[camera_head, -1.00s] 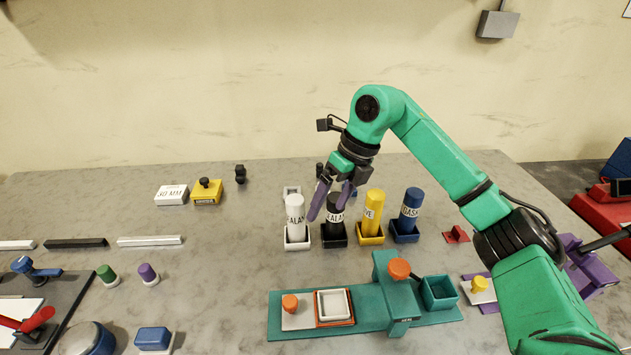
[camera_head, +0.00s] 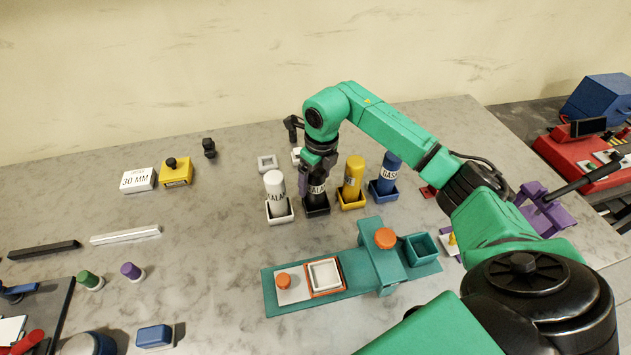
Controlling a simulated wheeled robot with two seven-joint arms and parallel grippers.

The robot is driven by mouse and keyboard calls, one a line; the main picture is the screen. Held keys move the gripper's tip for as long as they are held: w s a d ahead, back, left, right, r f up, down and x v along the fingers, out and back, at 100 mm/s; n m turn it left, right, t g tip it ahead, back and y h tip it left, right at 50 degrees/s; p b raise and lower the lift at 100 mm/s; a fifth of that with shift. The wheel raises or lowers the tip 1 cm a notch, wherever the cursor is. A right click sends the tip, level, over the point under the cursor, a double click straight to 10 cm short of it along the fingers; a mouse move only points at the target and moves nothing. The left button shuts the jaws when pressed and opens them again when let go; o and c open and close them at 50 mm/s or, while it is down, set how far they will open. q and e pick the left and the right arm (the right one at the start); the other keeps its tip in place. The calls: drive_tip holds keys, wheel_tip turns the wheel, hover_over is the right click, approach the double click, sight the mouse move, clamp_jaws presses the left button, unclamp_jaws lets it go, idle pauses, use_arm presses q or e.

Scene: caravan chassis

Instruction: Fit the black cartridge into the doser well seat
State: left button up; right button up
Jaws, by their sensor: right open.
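The black cartridge (camera_head: 316,194) with a white label stands upright in a black holder (camera_head: 317,211), in a row of cartridges. My right gripper (camera_head: 316,177) points down at the black cartridge's upper part. Its jaws are open, and the wrist hides the cartridge's top. I cannot tell whether the fingers touch it. The teal doser (camera_head: 350,275) lies in front of the row. It has an orange knob (camera_head: 385,238) on its bridge, a white tray (camera_head: 324,274) in an orange frame, and an open teal square well (camera_head: 421,249) at its right end, which looks empty. My left gripper is out of view.
A white cartridge (camera_head: 275,186) stands close to the left, yellow (camera_head: 353,176) and blue (camera_head: 388,172) ones to the right, each in its holder. Purple parts (camera_head: 543,212) lie farther right.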

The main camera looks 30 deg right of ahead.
drive_tip(key=shift+f, duration=0.55)
clamp_jaws()
drive_tip(key=shift+r, duration=0.1)
